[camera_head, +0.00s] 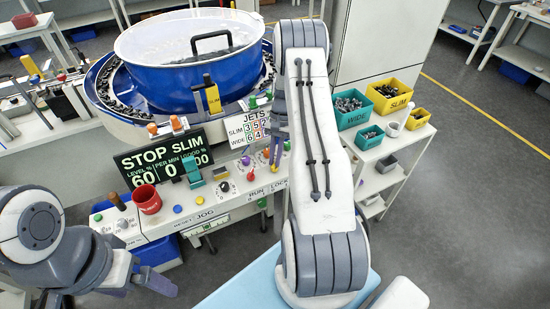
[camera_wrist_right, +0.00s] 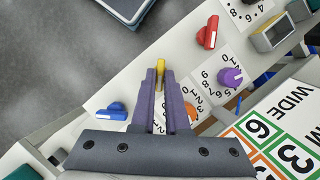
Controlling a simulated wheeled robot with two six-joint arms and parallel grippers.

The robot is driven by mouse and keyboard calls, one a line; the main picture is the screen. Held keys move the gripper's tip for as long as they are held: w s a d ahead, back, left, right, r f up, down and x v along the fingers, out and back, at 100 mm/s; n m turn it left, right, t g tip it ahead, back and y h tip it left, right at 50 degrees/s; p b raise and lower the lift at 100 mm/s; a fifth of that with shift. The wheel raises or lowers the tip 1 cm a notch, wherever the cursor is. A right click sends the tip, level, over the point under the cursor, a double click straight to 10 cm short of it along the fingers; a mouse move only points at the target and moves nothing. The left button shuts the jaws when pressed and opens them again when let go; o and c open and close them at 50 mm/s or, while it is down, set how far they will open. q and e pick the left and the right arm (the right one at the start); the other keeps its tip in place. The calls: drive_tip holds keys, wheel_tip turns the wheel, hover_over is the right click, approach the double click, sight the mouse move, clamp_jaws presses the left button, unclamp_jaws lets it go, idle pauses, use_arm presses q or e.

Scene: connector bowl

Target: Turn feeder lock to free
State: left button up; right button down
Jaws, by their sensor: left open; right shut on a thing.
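The feeder's control panel (camera_head: 175,215) carries several coloured knobs and the printed words RUN and LOCK (camera_head: 279,186). My right arm crosses the panel's right end, and its gripper (camera_head: 276,145) is mostly hidden behind the arm in the head view. In the right wrist view my right gripper (camera_wrist_right: 161,75) is shut on a small yellow handle (camera_wrist_right: 160,64), whose tip shows between the fingertips. Whether this handle is the feeder lock, and which mark it points to, I cannot tell. My left gripper (camera_head: 140,285) is open and empty at the lower left, away from the panel.
In the right wrist view a red knob (camera_wrist_right: 208,32), a purple knob (camera_wrist_right: 232,77), a blue knob (camera_wrist_right: 112,111) and an orange knob (camera_wrist_right: 190,113) surround the gripper. A blue bowl (camera_head: 190,85) stands behind the panel. A red cup (camera_head: 147,200) stands at its left.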

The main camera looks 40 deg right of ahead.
drive_tip(key=c, duration=0.9)
unclamp_jaws()
drive_tip(key=b+v, duration=0.2)
drive_tip(key=v, duration=0.8)
drive_tip(key=shift+w+r, duration=0.1)
drive_tip(key=shift+r, duration=0.2)
drive_tip(key=s+a+r+n+h, duration=0.1)
drive_tip(key=a+r+n, duration=0.3)
drive_tip(key=a, duration=0.9)
drive_tip(key=s+a+r+n+h, duration=0.15)
drive_tip(key=a+r+n, duration=0.35)
drive_tip(key=a, duration=0.8)
drive_tip(key=s+a+n, duration=0.3)
drive_tip(key=s+a, duration=0.1)
drive_tip(key=s, duration=0.3)
drive_tip(key=s+a+n+t, duration=0.1)
drive_tip(key=s+a+n, duration=0.2)
drive_tip(key=s, duration=0.4)
drive_tip(key=s+a+n+t, duration=0.1)
drive_tip(key=s+a+n, duration=0.3)
drive_tip(key=s, duration=0.3)
drive_tip(key=shift+s+a+r+h, duration=0.1)
drive_tip(key=shift+s+a+h, duration=0.25)
drive_tip(key=shift+a, duration=0.4)
